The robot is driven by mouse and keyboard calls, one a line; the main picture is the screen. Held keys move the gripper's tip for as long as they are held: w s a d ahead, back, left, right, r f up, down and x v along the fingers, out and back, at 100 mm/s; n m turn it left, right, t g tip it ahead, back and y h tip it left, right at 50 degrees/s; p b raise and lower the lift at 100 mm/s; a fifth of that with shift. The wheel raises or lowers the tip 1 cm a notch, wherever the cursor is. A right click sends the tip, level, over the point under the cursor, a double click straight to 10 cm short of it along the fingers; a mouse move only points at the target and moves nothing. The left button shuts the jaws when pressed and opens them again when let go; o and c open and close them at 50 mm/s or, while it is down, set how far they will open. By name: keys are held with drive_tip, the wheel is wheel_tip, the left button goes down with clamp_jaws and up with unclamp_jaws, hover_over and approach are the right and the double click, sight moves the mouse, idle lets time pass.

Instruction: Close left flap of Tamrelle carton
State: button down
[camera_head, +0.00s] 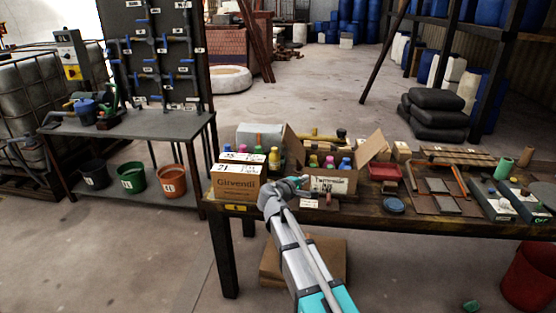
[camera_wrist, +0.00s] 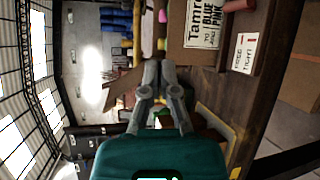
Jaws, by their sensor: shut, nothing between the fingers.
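The Tamrelle carton (camera_head: 347,184) stands open on the workbench, with pink, green and blue-capped bottles inside. Its left flap (camera_head: 293,148) stands up and its right flap (camera_head: 372,146) leans outward. My gripper (camera_head: 301,183) is at the carton's front left corner, its fingers closed and empty; I cannot tell whether it touches the carton. In the wrist view my gripper (camera_wrist: 159,66) points at the carton (camera_wrist: 178,52) beside its white label (camera_wrist: 202,22). A brown panel (camera_wrist: 122,82), apparently the left flap, shows beside the fingers.
The Girventil carton (camera_head: 236,187) with capped bottles stands close on the left. A red tray (camera_head: 384,171), a blue round lid (camera_head: 393,205) and tools lie to the right on the workbench (camera_head: 368,209). A small card (camera_wrist: 243,53) lies in front of the Tamrelle carton.

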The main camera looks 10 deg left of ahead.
drive_tip(key=w+a+n+t+y+b, duration=0.1)
drive_tip(key=a+n, duration=0.3)
drive_tip(key=a, duration=0.4)
drive_tip(key=w+a+r+n+t+y+b, duration=0.1)
drive_tip(key=a+n+t, duration=0.3)
drive_tip(key=a, duration=0.4)
drive_tip(key=shift+w+t+y+b, duration=0.3)
drive_tip(key=shift+w+y+b, duration=0.35)
drive_tip(key=shift+y+b, duration=0.2)
drive_tip(key=shift+w+d+r, duration=0.1)
drive_tip(key=w+d+r+p, duration=0.3)
drive_tip(key=w+d, duration=0.2)
drive_tip(key=w, duration=0.4)
drive_tip(key=shift+w+d+r+p, duration=0.15)
drive_tip(key=shift+d+r+p, duration=0.15)
drive_tip(key=shift+r+p, duration=0.05)
